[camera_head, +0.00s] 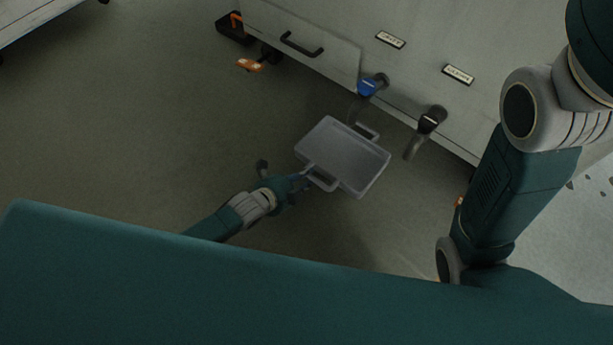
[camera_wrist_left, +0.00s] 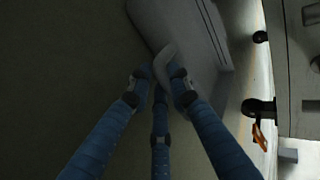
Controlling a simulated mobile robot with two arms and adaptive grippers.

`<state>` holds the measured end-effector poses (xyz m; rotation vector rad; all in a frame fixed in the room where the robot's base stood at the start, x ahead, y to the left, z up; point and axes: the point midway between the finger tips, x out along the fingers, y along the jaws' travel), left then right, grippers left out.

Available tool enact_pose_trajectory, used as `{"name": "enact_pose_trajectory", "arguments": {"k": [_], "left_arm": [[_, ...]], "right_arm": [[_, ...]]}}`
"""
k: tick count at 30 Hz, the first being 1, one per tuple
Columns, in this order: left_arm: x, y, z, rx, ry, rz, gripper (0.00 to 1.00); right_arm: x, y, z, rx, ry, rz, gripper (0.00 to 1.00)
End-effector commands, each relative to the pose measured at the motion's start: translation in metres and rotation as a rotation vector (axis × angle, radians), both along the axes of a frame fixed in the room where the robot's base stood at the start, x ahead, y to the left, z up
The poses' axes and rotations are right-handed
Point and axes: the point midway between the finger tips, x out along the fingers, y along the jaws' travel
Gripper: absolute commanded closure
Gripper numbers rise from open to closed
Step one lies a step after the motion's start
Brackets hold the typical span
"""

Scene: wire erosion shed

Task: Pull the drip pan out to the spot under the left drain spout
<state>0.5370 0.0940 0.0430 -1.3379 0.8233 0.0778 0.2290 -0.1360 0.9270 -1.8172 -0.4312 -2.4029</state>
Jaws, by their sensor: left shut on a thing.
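The drip pan (camera_head: 343,158) is a shallow grey tray with a loop handle on its near and far sides. It lies on the floor in front of the machine, turned at an angle. My left gripper (camera_head: 305,181) is shut on the pan's near handle. In the left wrist view its blue fingers (camera_wrist_left: 160,84) close around the handle (camera_wrist_left: 164,62), and part of the pan (camera_wrist_left: 195,35) shows beyond. The left drain spout (camera_head: 371,86) has a blue collar and hangs just beyond the pan's far edge. The right spout (camera_head: 429,121) has a dark collar. My right gripper is out of view.
The pale machine cabinet (camera_head: 310,22) with a black handle (camera_head: 301,44) stands behind. Two label plates sit above the spouts. An orange-ended part (camera_head: 250,65) sticks out low at the cabinet's left. Floor left of the pan is clear.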

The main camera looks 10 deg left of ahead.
Motion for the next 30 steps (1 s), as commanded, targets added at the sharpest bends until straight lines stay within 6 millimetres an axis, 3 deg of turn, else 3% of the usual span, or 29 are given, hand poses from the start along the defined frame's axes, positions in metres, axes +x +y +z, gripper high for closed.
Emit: {"name": "enact_pose_trajectory", "arguments": {"k": [6, 7, 10, 21, 30], "left_arm": [[-0.001, 0.002, -0.002, 0.000, 0.007, 0.003, 1.00], [-0.002, 0.002, -0.003, 0.000, 0.007, 0.003, 0.79], [-0.001, 0.002, -0.002, 0.001, 0.006, 0.003, 0.59], [-0.003, 0.002, 0.000, 0.001, 0.003, 0.001, 0.59], [-0.036, 0.020, 0.025, 0.001, 0.004, -0.001, 0.59]], "right_arm": [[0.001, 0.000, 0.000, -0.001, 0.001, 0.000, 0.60], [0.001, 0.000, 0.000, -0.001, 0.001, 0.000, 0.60], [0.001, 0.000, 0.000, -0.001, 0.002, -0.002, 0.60], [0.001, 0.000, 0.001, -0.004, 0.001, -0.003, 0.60], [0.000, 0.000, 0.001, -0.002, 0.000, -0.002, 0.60]]}}
